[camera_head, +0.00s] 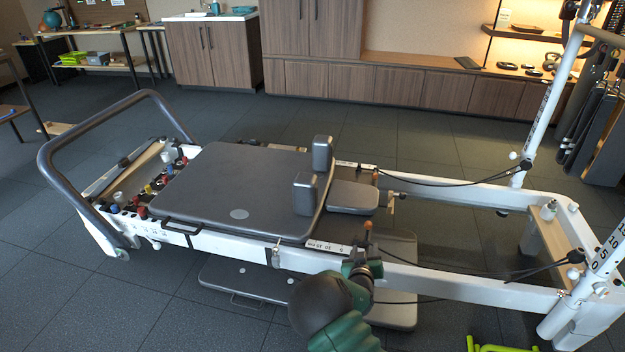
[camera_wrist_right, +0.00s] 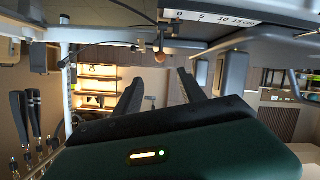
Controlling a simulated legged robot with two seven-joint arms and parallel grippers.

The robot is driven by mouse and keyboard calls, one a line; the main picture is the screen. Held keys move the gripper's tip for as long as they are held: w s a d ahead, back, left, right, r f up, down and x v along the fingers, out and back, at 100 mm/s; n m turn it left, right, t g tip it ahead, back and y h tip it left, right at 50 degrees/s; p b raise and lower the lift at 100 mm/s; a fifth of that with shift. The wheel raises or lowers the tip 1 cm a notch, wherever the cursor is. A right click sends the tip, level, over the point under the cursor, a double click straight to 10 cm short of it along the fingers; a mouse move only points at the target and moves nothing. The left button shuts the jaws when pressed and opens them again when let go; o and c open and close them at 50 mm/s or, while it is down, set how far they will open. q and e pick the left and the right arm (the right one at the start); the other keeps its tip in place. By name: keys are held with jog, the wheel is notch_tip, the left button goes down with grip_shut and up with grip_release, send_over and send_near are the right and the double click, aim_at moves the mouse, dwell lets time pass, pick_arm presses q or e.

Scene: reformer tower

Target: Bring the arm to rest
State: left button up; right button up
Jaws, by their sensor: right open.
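My right arm (camera_head: 335,315), dark green with a dark round joint, comes up from the bottom centre of the head view. My right gripper (camera_head: 362,262) is at the near side rail of the reformer, close to a small orange-brown knob (camera_head: 368,226). The head view does not show whether it touches the rail. In the right wrist view my right gripper (camera_wrist_right: 160,76) has its two dark fingers apart, with nothing between them. A round brown knob (camera_wrist_right: 159,57) shows beyond the fingertips. My left gripper is out of view.
The reformer's white near rail (camera_head: 455,286), grey padded carriage (camera_head: 235,190) and shoulder blocks (camera_head: 308,190) stand before me. A grey lower board (camera_head: 250,282) lies under the frame. Cords run to the right-hand tower (camera_head: 600,265). A green object (camera_head: 495,346) is at the bottom right. Floor at left is clear.

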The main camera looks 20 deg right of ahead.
jog(key=s+a+r+n+g+y, duration=0.1)
jog(key=s+a+r+g+y, duration=0.15)
jog(key=s+a, duration=0.55)
jog(key=s+a+r+n+g+y, duration=0.1)
jog(key=s+a+r+g+y, duration=0.2)
jog(key=s, duration=1)
jog(key=s+a+r+g+y, duration=0.15)
jog(key=s+a+g, duration=0.35)
jog(key=s, duration=0.5)
pick_arm(q)
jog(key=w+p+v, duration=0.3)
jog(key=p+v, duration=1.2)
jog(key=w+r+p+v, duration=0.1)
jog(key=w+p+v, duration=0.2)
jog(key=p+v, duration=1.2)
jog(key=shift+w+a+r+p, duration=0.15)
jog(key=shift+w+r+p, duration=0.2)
jog(key=shift+p, duration=0.15)
pick_arm(e)
notch_tip(320, 180, up, 30)
jog(key=a, duration=0.1)
jog(key=shift+s+n+t, duration=0.25)
jog(key=shift+n+t, duration=0.05)
jog(key=shift+t, duration=0.15)
